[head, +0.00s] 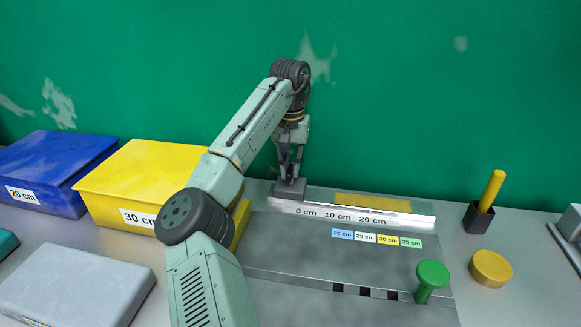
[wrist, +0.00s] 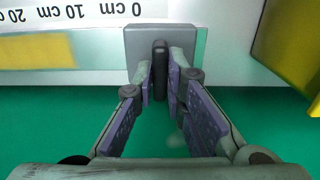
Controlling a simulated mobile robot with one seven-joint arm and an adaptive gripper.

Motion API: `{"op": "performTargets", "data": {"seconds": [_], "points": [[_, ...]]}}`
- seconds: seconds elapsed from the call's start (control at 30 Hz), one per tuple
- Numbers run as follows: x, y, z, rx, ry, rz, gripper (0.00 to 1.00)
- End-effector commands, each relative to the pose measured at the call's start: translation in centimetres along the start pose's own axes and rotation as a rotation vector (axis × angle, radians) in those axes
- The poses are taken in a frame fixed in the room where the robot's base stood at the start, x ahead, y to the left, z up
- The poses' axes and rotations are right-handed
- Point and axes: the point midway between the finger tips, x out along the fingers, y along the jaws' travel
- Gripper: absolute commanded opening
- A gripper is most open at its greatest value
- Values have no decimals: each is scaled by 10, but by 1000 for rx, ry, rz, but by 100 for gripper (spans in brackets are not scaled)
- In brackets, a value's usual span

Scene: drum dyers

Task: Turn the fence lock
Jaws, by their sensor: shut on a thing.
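The fence is a grey block (head: 287,193) at the 0 cm end of a scale strip (head: 420,219); the wrist view also shows this block (wrist: 137,44). The fence lock is a dark upright bar (wrist: 160,62) on the block's face. My gripper (wrist: 160,80) has its fingers on both sides of the bar and is shut on it. In the head view my gripper (head: 289,178) points down onto the block, and the lock is hidden by the fingers. The lock's bar lines up with the fingers in the wrist view.
A blue 20 cm box (head: 55,165) and a yellow 30 cm box (head: 140,177) stand on the left. A green knob (head: 432,275), a yellow disc (head: 491,268) and a yellow stick (head: 492,188) in a dark holder are on the right. A green wall (head: 400,90) rises behind.

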Motion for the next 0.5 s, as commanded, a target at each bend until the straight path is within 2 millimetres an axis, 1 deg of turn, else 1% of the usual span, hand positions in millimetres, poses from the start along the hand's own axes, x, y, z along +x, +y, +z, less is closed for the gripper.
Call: {"op": "performTargets", "data": {"seconds": [0.03, 0.3, 0.5], "points": [[-1, 0, 0, 0, 2, 0, 13], [0, 0, 0, 1, 1, 0, 31], [0, 0, 0, 1, 1, 0, 32]]}}
